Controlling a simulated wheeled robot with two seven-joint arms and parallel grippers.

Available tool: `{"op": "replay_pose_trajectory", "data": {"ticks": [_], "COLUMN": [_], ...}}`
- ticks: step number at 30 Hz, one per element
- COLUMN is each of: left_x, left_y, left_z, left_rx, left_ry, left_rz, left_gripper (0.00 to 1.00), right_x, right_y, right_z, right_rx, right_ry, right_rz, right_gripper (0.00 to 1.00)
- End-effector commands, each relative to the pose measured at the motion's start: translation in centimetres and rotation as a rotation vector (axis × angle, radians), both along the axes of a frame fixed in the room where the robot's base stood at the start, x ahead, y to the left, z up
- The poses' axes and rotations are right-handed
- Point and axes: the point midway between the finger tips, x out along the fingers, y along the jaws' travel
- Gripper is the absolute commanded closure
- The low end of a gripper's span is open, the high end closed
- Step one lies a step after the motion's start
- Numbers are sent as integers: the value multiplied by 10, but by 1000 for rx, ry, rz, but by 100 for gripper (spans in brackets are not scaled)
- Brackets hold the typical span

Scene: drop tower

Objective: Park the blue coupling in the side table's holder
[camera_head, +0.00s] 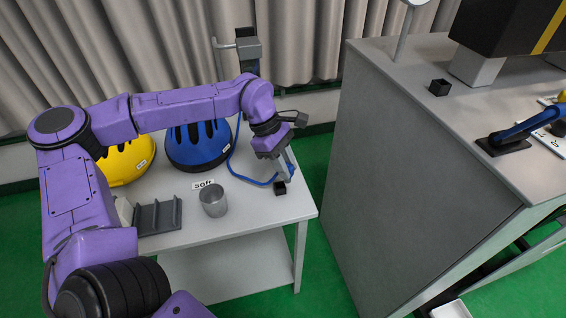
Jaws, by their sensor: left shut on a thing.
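My left gripper (286,172) points down over the right end of the white side table (256,210). It is shut on the blue coupling, which is mostly hidden by the fingers. A thin blue hose (239,173) curves down to it from the post behind. A small dark block (280,188), which looks like the holder, sits on the table just under the fingertips. I cannot tell whether the coupling touches the block or is inside it. My right gripper is not in view.
A blue helmet (198,148), a yellow helmet (122,165), a grey metal cup (213,200) and a dark slotted rack (158,215) stand on the side table. A large grey bench (415,130) rises at right, carrying a small black block (439,87) and a blue lever (527,130).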

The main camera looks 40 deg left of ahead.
Motion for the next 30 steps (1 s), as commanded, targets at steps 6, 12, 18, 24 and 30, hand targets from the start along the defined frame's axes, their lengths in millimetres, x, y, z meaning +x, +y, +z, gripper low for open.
{"op": "replay_pose_trajectory", "data": {"ticks": [6,12,18,24,30], "left_x": [27,37,38,37,37], "left_y": [31,39,39,39,39], "left_z": [-27,-36,-48,-55,-53], "left_rx": [1,5,5,4,4], "left_ry": [22,35,38,39,38], "left_rz": [577,779,791,790,789], "left_gripper": [93,93,92,91,91], "right_x": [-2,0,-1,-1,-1], "right_y": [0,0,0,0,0], "right_z": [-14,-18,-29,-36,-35], "right_rx": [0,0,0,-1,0], "right_ry": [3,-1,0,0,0], "right_rz": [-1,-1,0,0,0], "right_gripper": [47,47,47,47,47]}}
